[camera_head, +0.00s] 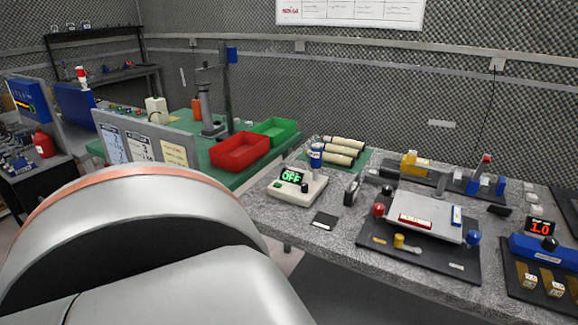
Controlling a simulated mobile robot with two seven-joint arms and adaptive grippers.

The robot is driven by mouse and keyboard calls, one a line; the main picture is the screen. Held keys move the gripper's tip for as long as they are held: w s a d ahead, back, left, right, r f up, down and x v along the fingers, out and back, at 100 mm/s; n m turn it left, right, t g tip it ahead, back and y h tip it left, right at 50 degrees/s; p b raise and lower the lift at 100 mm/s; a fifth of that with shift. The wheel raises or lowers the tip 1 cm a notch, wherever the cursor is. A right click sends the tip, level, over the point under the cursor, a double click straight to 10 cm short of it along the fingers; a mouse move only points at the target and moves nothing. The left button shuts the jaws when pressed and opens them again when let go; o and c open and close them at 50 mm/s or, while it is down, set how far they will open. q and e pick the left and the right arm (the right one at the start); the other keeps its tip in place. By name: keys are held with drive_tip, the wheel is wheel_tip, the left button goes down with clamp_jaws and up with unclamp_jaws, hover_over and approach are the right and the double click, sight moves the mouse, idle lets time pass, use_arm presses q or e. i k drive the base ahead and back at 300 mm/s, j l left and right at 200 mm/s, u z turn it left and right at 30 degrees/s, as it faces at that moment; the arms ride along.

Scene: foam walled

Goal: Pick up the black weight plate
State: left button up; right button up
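A small dark upright piece (352,190) stands on the grey speckled table, just right of a white device with a green "OFF" display (297,188). It may be the black weight plate, but it is too small to tell. A flat black piece (325,220) lies in front of the device near the table's front edge. Neither of my grippers is in view. A large silver link of my own arm fills the lower left and hides what is behind it.
The speckled table (308,238) also holds a black board (460,267) with a white plate and coloured balls, and a blue device (540,250) showing "1.0". A green table behind bears a red bin (240,152) and a green bin (277,131). Foam walls stand behind.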

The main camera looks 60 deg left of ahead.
sight(352, 193)
drive_tip(key=u, duration=1.5)
